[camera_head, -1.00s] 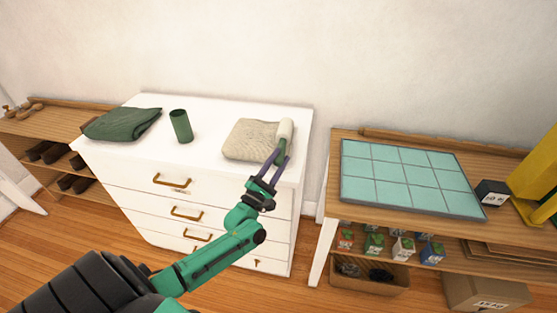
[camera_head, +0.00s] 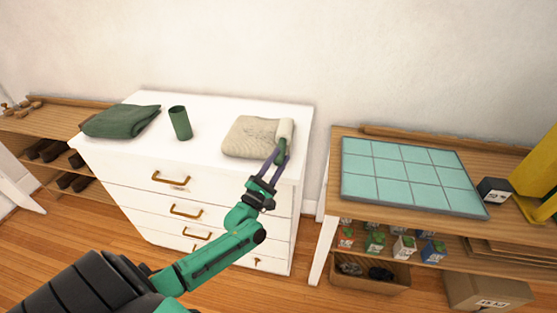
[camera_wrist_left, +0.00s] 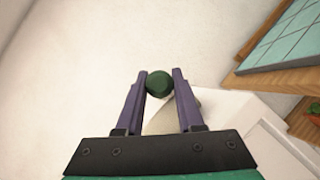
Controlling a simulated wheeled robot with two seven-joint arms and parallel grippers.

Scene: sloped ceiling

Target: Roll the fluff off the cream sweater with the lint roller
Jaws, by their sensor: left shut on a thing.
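The folded cream sweater (camera_head: 252,138) lies on top of the white dresser (camera_head: 215,108), near its right end. The lint roller (camera_head: 285,131) has a white head and a green handle; its head is at the sweater's right edge, and I cannot tell whether it touches. My left gripper (camera_head: 278,158) is shut on the green handle from the front right. In the left wrist view the gripper (camera_wrist_left: 159,86) has its purple fingers on either side of the handle's dark green end (camera_wrist_left: 159,82); the white head is hidden behind. My right gripper is not in view.
A folded dark green cloth (camera_head: 121,121) and a green cup (camera_head: 180,123) stand on the dresser's left half. A wooden shelf with a teal tiled panel (camera_head: 410,175) stands to the right, across a narrow gap. The dresser top between cup and sweater is clear.

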